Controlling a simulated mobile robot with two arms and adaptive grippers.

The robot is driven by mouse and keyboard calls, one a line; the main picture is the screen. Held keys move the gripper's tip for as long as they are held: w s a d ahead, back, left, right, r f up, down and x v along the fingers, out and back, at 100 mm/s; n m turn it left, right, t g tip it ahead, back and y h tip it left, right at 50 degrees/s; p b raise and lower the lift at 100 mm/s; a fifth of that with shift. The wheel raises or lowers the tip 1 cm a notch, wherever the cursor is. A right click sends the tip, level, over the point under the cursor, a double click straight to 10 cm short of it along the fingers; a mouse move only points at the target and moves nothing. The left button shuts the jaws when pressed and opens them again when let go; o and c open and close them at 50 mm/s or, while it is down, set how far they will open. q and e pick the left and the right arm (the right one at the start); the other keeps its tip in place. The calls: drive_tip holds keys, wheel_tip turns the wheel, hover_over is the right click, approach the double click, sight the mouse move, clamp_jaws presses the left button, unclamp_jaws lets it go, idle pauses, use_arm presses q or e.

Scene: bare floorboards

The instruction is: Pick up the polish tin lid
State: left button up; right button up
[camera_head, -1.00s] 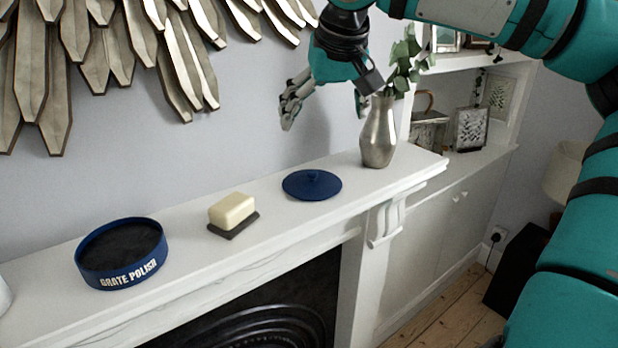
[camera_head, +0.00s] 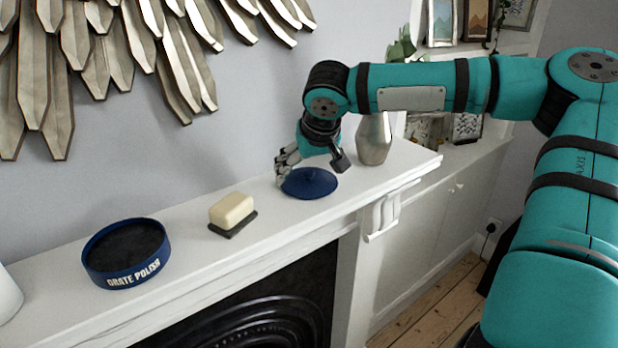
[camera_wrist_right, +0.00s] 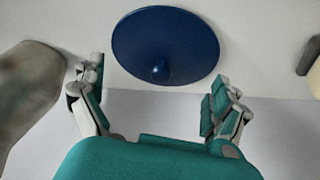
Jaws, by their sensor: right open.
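The polish tin lid (camera_head: 309,184) is a dark blue round disc with a small knob, lying flat on the white mantel shelf. It also shows in the right wrist view (camera_wrist_right: 165,40), with its knob towards my gripper. My right gripper (camera_head: 287,170) is low over the shelf at the lid's wall side. In the right wrist view its two fingers (camera_wrist_right: 158,98) are spread apart and empty, with the knob just beyond and between their tips. The open blue tin (camera_head: 126,254), lettered "GRATE POLISH", stands at the shelf's left. My left gripper is not in view.
A cream bar on a dark dish (camera_head: 232,213) sits between tin and lid. A silver vase (camera_head: 374,140) with leaves stands close to the right of my gripper. The mantel's front edge drops to a black fireplace (camera_head: 270,310). A metal wall decoration (camera_head: 95,60) hangs above.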

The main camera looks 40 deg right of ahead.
drive_tip(key=shift+w+d+f, duration=0.15)
drive_tip(key=shift+w+f, duration=0.05)
drive_tip(key=shift+f, duration=0.15)
drive_tip(key=shift+s+r, duration=0.1)
drive_tip(key=shift+c, duration=0.4)
